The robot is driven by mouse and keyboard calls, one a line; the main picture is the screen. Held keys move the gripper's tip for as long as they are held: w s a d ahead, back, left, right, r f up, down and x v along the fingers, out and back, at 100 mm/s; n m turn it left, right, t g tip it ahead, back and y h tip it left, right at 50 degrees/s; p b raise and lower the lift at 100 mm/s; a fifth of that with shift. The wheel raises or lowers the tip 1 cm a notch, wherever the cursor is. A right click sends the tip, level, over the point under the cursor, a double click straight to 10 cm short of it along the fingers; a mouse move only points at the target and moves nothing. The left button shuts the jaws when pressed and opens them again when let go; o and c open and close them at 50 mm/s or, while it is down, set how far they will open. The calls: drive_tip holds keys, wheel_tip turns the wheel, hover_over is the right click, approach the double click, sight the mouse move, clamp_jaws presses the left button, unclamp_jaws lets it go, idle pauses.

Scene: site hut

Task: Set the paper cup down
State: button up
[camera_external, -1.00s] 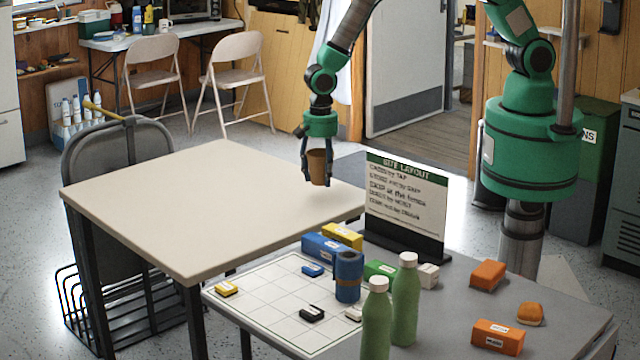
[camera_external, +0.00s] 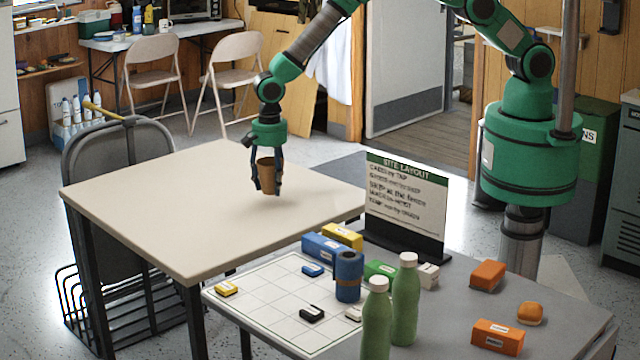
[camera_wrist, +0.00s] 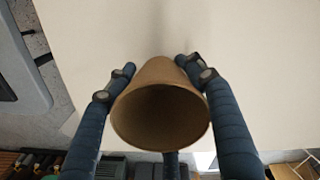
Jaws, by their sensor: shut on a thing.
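The brown paper cup (camera_external: 266,175) is held in my gripper (camera_external: 268,184) over the bare cream table (camera_external: 170,210). The gripper's fingers are shut around the cup's sides. The cup looks upright in the external view, a little above the tabletop. In the wrist view, the cup (camera_wrist: 160,112) shows its open mouth towards the camera, with blue fingers of my gripper (camera_wrist: 160,85) on both sides and part of another below. The cup's base is hard to make out against the table.
The cream table is otherwise empty. A grey table in front holds a site layout sign (camera_external: 405,205), two green bottles (camera_external: 405,300), a blue roll (camera_external: 348,276), a grid board (camera_external: 265,300) and several labelled blocks. A grey chair (camera_external: 115,170) stands at the left.

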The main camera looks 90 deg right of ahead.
sight(270, 193)
drive_tip(key=shift+w, duration=0.2)
drive_tip(key=shift+f+b, duration=0.4)
drive_tip(key=shift+f, duration=1.35)
drive_tip(key=shift+f, duration=0.15)
drive_tip(key=o, duration=0.8)
drive_tip(key=shift+r, duration=0.2)
wheel_tip(270, 193, up, 12)
drive_tip(key=shift+f+p, duration=0.1)
drive_tip(key=shift+p, duration=0.85)
